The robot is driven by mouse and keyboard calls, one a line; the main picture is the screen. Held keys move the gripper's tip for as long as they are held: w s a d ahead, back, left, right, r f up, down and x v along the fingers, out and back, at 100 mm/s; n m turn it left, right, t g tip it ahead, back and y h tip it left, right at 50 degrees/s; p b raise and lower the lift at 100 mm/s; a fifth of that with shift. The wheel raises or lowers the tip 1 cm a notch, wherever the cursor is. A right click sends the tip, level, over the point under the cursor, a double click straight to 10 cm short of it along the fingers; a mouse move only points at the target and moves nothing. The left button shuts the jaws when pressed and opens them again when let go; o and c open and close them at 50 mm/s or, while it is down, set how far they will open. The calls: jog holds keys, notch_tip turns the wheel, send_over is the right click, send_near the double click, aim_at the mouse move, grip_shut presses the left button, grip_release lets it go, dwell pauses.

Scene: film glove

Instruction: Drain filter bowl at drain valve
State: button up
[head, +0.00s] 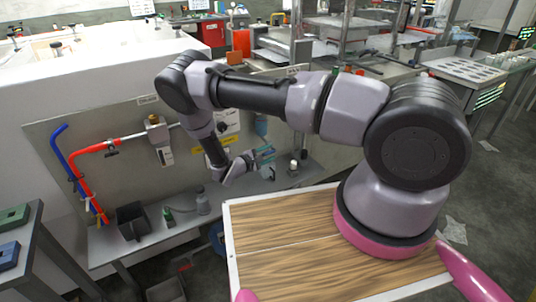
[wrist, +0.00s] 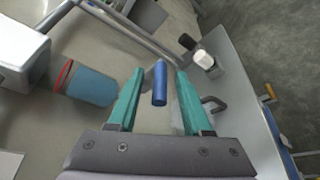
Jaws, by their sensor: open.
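My gripper (head: 266,154) is open, with teal fingers, and reaches toward the wall panel above the shelf in the head view. In the wrist view my gripper (wrist: 159,92) has a small dark-blue cylinder (wrist: 160,84) between or just beyond its fingertips. This may be the drain valve's handle; contact cannot be told. A larger light-blue cylinder with a red ring (wrist: 90,86), likely the filter bowl, lies left of the fingers. The likely bowl also shows in the head view (head: 261,125), above my gripper. What lies beneath the small cylinder is partly hidden by the fingers.
A small white-and-black item (wrist: 203,59) stands right of the fingers. Red and blue pipes (head: 84,160) run at the left.

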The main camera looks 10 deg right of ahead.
grip_shut()
